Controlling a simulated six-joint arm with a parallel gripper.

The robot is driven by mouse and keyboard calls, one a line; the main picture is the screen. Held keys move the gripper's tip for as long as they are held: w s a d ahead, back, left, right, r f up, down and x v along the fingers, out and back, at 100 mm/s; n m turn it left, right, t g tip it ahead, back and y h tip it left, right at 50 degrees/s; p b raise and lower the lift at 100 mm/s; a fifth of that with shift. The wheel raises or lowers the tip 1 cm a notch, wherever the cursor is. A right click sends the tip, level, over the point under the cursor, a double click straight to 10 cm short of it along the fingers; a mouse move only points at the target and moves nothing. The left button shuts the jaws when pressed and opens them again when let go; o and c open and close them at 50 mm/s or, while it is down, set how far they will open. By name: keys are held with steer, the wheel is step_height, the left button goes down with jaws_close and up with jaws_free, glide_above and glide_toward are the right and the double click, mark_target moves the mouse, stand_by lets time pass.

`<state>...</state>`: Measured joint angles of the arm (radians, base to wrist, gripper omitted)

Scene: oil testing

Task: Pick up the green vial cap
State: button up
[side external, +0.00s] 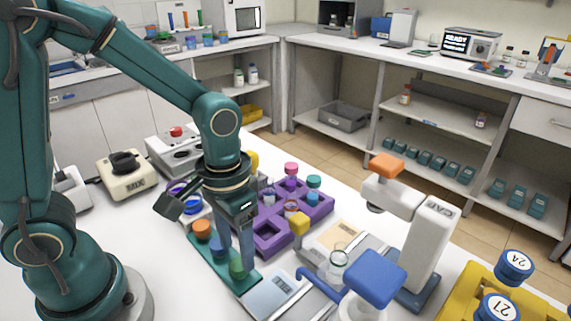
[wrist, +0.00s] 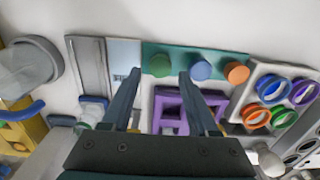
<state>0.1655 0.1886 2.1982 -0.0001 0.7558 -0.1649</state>
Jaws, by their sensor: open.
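The green vial cap (side external: 237,268) sits at the near end of a teal strip holder (side external: 208,264), in line with a blue cap (side external: 216,250) and an orange cap (side external: 202,228). In the wrist view the green cap (wrist: 159,66) shows between the lines of my two fingers, just beyond their tips. My gripper (side external: 236,254) points down over the near end of the holder, open and empty. It also shows in the wrist view (wrist: 158,72). In the side view a finger partly covers the caps, and I cannot tell the exact height of the fingertips above the green cap.
A purple rack (side external: 270,238) with capped vials stands just behind the holder. A scale-like device (side external: 272,293) lies to the right, near a white stand with an orange top (side external: 430,240) and a blue-topped device (side external: 374,277). A ring tray (wrist: 290,95) is close by.

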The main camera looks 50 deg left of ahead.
mark_target(238, 264)
steer(key=shift+f, duration=1.6)
jaws_close()
